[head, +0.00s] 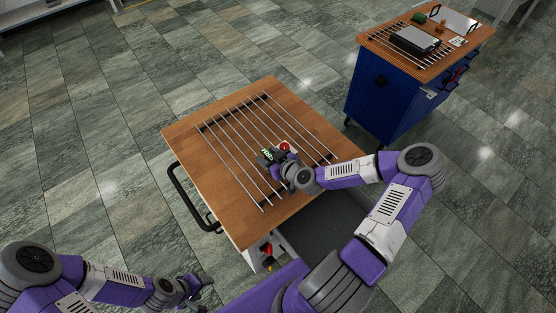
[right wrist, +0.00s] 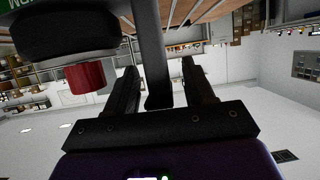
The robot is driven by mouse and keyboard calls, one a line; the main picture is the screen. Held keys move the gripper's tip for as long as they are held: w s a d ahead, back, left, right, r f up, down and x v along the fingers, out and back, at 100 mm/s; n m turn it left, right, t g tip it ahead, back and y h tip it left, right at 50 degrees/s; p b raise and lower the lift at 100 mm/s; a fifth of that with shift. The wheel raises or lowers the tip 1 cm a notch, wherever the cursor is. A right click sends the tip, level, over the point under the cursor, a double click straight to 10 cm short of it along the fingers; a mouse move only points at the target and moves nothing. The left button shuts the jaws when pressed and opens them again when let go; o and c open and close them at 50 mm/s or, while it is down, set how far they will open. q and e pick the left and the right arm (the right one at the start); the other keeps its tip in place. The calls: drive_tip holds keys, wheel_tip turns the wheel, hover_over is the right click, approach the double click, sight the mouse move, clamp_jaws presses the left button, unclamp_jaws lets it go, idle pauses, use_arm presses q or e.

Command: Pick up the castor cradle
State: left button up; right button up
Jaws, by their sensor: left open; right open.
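A small object with a red part (head: 285,147) and a dark and green part lies on the rods of the wooden-topped cart, at my right gripper (head: 270,156); I take it to be the castor cradle, mostly hidden by the gripper in the head view. In the right wrist view, a dark bar (right wrist: 152,50) stands between the open fingers of my right gripper (right wrist: 160,75), with gaps on both sides. Beside it are a black rounded body (right wrist: 65,38) with a green label and a red cylinder (right wrist: 85,78). My left gripper (head: 196,286) is open and empty, low at the left, off the cart.
The cart's wooden top (head: 190,138) carries several parallel metal rods and has a black handle (head: 188,200) on its left side. A blue cabinet (head: 385,95) with a dark box (head: 415,40) and other items stands at upper right. Tiled floor is clear at left.

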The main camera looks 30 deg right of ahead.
drive_tip(key=shift+c, duration=0.4)
clamp_jaws()
idle(0.9)
